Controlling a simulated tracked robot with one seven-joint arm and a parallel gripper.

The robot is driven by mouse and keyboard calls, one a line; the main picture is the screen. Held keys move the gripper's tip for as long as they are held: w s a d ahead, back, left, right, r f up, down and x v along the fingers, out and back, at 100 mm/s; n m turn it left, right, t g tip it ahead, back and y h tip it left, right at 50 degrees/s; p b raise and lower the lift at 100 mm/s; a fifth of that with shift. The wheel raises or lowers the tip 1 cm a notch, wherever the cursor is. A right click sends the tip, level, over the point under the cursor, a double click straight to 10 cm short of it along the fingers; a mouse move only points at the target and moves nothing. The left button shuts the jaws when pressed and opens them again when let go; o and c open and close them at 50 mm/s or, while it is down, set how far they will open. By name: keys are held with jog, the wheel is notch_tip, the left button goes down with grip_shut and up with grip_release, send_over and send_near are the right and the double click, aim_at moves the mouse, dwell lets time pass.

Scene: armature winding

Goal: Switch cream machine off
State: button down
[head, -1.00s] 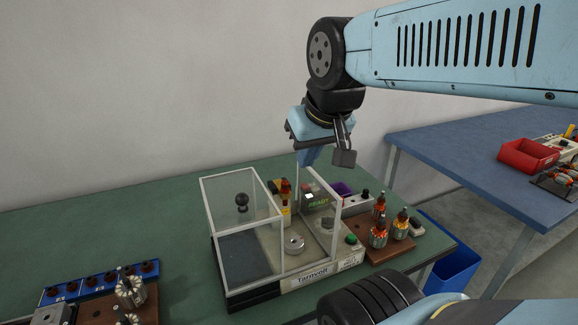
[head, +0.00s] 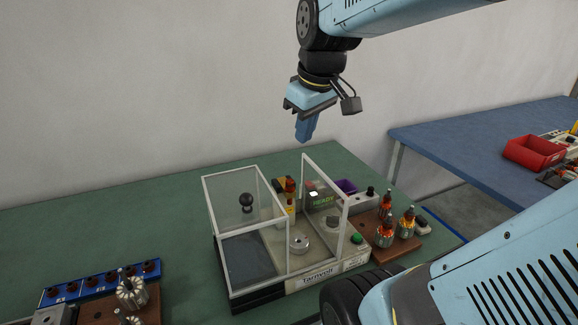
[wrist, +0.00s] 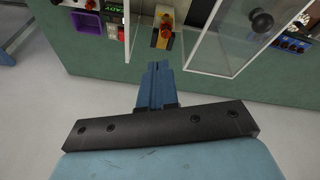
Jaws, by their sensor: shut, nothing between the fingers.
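The cream machine (head: 330,272) stands on the green table, with a clear framed guard (head: 243,230) around its left part, a black ball knob (head: 246,201) and a lit green "READY" display (head: 322,199). A green button (head: 357,238) is at its front right. A red button on a yellow post (head: 290,186) stands at its back; in the wrist view the red button on its yellow-and-black base (wrist: 164,30) shows ahead of the fingertips. My gripper (head: 302,138) is shut and empty, pointing down, above and behind the machine, apart from it.
Clear guard panels (wrist: 203,45) rise close to my fingers in the wrist view. A brown board (head: 385,248) with wound armatures stands right of the machine. A blue rack (head: 100,282) is at the left. A blue table (head: 470,150) with a red bin (head: 533,152) is at the right.

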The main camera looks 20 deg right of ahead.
jog(key=w+d+f+n+g+y, duration=0.1)
jog(key=w+d+f+n+g, duration=0.1)
jog(key=w+d+f+n, duration=0.2)
jog(key=w+d+f+n+g+y, duration=0.2)
jog(key=w+d+f+n, duration=0.3)
jog(key=w+d+n, duration=0.4)
jog(key=shift+w+d+f+n+g, duration=0.35)
jog(key=shift+w+d+g, duration=0.2)
jog(key=shift+w, duration=2.05)
jog(key=shift+a, duration=0.1)
jog(key=x, duration=1.2)
jog(key=shift+s+d+f, duration=0.1)
jog(key=shift+s+d, duration=0.15)
jog(key=shift+s, duration=0.2)
jog(key=shift+s+f, duration=0.3)
jog(key=shift+f, duration=0.4)
